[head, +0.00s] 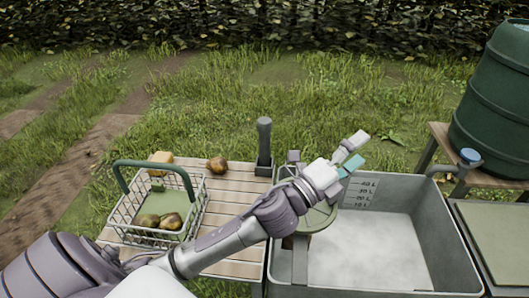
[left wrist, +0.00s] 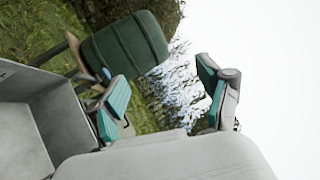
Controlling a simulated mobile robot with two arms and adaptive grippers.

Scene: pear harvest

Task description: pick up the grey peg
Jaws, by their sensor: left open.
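An upright dark grey peg (head: 264,140) stands at the back right edge of the slatted table in the head view. It does not show in the left wrist view. My left gripper (head: 353,152) is open and empty, to the right of the peg and apart from it, by the back left part of the grey basin. Its two teal-padded fingers spread wide in the left wrist view (left wrist: 163,92), with nothing between them. My right gripper is out of view.
A wire basket (head: 122,215) with a green handle holds some pears on the slatted table (head: 237,190). A brown pear (head: 217,164) lies behind it. The grey basin (head: 440,235) is at right, a green barrel (head: 495,105) behind it. My left arm crosses the table.

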